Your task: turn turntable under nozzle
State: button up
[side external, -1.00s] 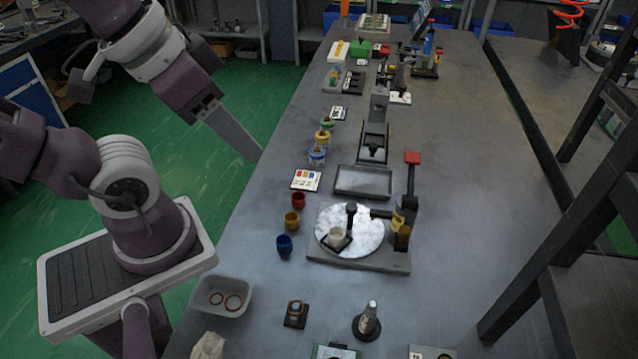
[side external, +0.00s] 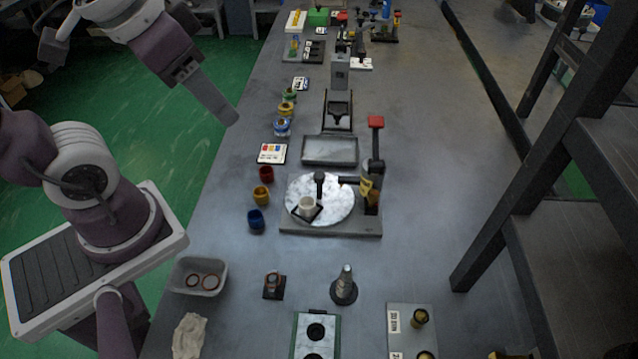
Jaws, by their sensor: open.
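A round white marbled turntable (side external: 338,203) sits on a grey base plate (side external: 325,230) near the middle of the bench. A dark upright knob (side external: 319,184) rises from the turntable. A dark nozzle arm (side external: 349,180) reaches over its right edge from a post (side external: 376,150) with a red top. My gripper (side external: 231,118) hangs at the upper left, over the bench's left edge, well apart from the turntable. It looks empty; the finger gap is hard to make out.
Red (side external: 266,174), yellow (side external: 261,196) and blue (side external: 256,220) cups stand left of the turntable. A shallow grey tray (side external: 330,151) lies behind it. A bin with rings (side external: 199,277) and a dark cone (side external: 344,287) stand in front. The bench's right side is clear.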

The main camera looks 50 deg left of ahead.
jog(key=w+f+m+g, duration=0.2)
jog(key=w+f, duration=0.2)
jog(key=w, duration=0.5)
jog(key=m+g, duration=0.2)
jog(key=g, duration=0.1)
send_over(318, 175)
notch_tip(318, 175, down, 13)
jog(key=shift+s+r, duration=0.1)
jog(key=shift+r, duration=0.1)
notch_tip(318, 175, down, 8)
jog(key=shift+r, duration=0.15)
grip_shut()
